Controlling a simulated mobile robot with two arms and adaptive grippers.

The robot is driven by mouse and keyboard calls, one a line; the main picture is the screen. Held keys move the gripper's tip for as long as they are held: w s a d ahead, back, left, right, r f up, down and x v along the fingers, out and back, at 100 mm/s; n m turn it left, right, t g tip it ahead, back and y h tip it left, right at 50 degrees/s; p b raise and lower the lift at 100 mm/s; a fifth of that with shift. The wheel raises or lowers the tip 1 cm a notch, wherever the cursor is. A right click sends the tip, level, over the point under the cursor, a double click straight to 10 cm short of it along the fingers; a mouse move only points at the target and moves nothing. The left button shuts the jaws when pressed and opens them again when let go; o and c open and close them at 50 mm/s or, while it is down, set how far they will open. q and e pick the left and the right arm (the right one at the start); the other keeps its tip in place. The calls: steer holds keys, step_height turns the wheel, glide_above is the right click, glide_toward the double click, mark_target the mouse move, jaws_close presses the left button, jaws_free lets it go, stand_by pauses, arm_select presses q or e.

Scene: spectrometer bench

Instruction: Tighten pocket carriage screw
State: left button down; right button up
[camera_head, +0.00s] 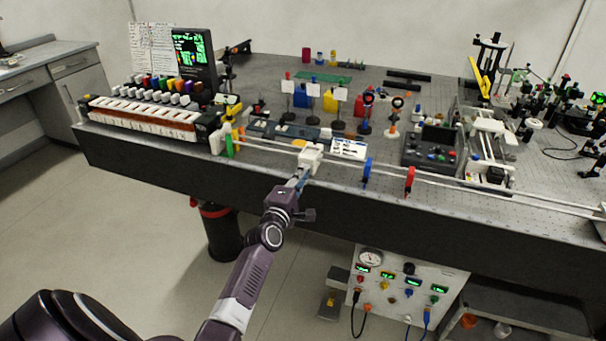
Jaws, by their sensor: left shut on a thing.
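A white block-like carriage (311,156) sits on the long pale rail (270,146) along the front of the bench; it looks like the pocket carriage. My left gripper (301,175) reaches up to the carriage's front side from below. Its fingers are shut on a small part there, apparently the carriage screw. The screw itself is hidden by the fingers or too small to make out. My right gripper is not in view.
Green (229,140), blue (366,171) and red (409,181) markers stand along the rail on both sides. Optics mounts and a dark control box (431,148) stand behind it.

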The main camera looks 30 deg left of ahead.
arm_select(q)
steer(key=shift+m+p, duration=1.15)
steer(key=shift+m, duration=3.85)
steer(key=c, duration=2)
jaws_free()
steer(key=shift+o, duration=0.2)
steer(key=v, duration=1.2)
steer(key=shift+f, duration=0.1)
